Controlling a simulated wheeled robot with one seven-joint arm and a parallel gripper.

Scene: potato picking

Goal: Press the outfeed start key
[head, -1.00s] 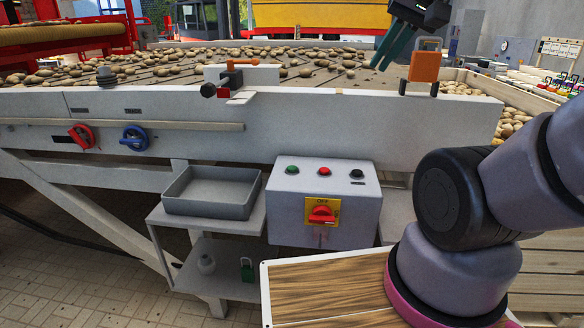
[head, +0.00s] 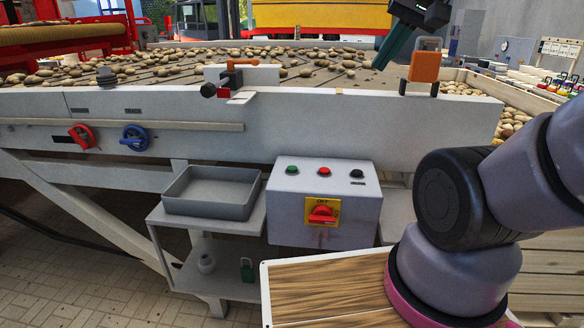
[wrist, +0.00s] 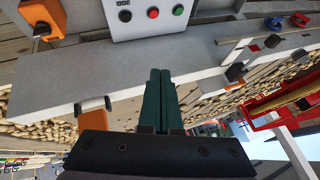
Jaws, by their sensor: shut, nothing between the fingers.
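A pale grey control box (head: 284,205) stands below the front beam of the potato conveyor. On its top are a green key (head: 292,170), a red key (head: 323,171) and a black key (head: 357,173). The wrist view shows these upside down, with the green key (wrist: 178,10) on the right. The label is too small to read. My gripper (head: 381,64) is high above the beam, up and to the right of the box, apart from all keys. Its teal fingers (wrist: 160,74) are together and empty.
A red switch (head: 320,213) sits on the box front. An orange block (head: 425,66) stands on the beam close to my gripper. A grey tray (head: 208,207) lies left of the box. The air above the box is clear.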

